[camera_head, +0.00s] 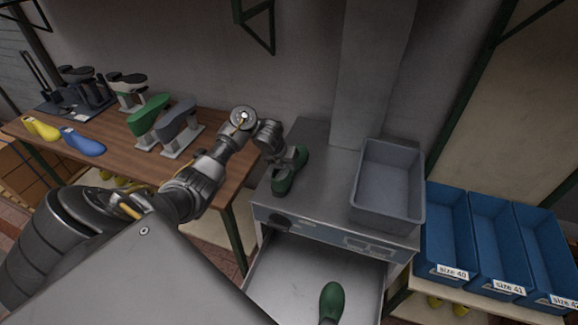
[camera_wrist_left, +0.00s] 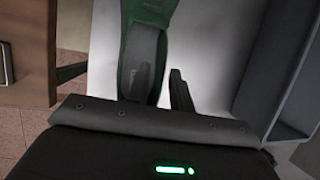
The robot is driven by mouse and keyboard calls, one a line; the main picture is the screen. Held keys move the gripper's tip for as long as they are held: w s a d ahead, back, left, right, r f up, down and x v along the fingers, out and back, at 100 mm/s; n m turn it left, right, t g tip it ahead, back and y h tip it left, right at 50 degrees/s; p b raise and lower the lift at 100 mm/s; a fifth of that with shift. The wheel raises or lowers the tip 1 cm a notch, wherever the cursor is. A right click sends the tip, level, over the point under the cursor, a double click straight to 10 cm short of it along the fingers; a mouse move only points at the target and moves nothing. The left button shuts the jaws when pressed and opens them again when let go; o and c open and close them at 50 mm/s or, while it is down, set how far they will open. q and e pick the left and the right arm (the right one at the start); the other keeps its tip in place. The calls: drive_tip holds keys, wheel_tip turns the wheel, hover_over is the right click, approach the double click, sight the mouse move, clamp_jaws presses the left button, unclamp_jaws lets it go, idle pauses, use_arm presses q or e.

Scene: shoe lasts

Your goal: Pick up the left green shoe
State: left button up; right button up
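A green shoe (camera_head: 283,184) stands on the metal top of a machine, near its left side. It also shows in the left wrist view (camera_wrist_left: 150,12), with a grey part facing my gripper. My left gripper (camera_head: 288,160) is at this shoe from above. A second green shoe (camera_head: 332,300) is in the open drawer below. My right gripper is not seen.
A grey bin (camera_head: 388,212) stands on the machine top (camera_head: 325,160), right of the shoe. An open drawer (camera_head: 290,268) juts out below. Blue size bins (camera_head: 447,232) are at right. A wooden table (camera_head: 105,153) with several lasts and shoe stands is at left.

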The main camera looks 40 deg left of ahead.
sight(289, 169)
use_arm(q)
drive_tip(key=b+x, duration=0.1)
drive_tip(key=x, duration=0.1)
drive_tip(key=b+x, duration=0.1)
drive_tip(key=x, duration=0.1)
drive_tip(key=shift+s+a+f, duration=0.1)
drive_tip(key=shift+s, duration=0.1)
drive_tip(key=shift+w+f, duration=0.2)
drive_tip(key=shift+f, duration=0.1)
drive_tip(key=shift+r, duration=0.1)
clamp_jaws()
